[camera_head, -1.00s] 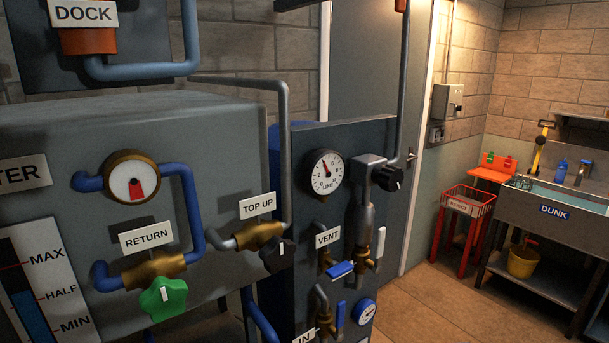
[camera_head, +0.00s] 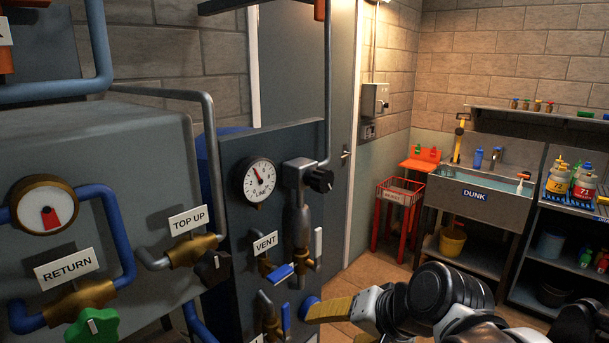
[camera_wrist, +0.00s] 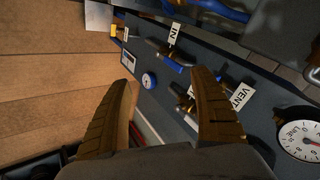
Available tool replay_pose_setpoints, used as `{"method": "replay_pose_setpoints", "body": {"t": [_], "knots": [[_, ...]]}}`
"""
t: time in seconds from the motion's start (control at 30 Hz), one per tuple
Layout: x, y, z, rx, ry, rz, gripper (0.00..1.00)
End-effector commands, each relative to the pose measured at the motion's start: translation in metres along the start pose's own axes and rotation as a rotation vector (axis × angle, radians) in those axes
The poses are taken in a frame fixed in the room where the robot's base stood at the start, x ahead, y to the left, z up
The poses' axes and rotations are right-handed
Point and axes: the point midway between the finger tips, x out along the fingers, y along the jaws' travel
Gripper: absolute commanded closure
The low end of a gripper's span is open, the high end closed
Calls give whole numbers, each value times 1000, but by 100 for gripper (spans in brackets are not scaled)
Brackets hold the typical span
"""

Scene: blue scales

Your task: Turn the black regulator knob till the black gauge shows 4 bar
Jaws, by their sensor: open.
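The black regulator knob (camera_head: 321,180) sits on the right of the grey valve body, at the upper right of the panel. The black gauge (camera_head: 258,180), marked LINE, is left of it; its red needle points up and left, and its numbers are too small to read surely. The gauge also shows at the right edge of the wrist view (camera_wrist: 303,139). My gripper (camera_head: 312,311) is low in front of the panel, below the knob and apart from it. In the wrist view its two fingers (camera_wrist: 164,80) are spread and empty. I cannot make out the knob there.
The VENT valve's blue handle (camera_head: 281,272) and a small blue gauge (camera_wrist: 149,80) are near my fingers. Pipes and the TOP UP valve's black knob (camera_head: 212,266) are to the left. A red crate stand (camera_head: 392,210) and the DUNK sink (camera_head: 474,195) stand at the right.

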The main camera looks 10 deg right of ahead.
Motion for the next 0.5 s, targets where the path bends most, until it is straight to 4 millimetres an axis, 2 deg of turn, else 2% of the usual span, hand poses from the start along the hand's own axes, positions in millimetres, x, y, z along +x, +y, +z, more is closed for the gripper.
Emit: {"method": "replay_pose_setpoints", "body": {"t": [0.03, 0.1, 0.2, 0.33, 0.4, 0.5], "knots": [[-4, -20, -29, 170, -10, -88, 27], [-9, -45, -66, 414, -40, -241, 27], [-26, -70, -125, 709, -88, -460, 27], [-54, -79, -190, 968, -150, -702, 27], [-68, -79, -213, 1049, -177, -794, 27], [-79, -77, -231, 1112, -203, -873, 27]]}}
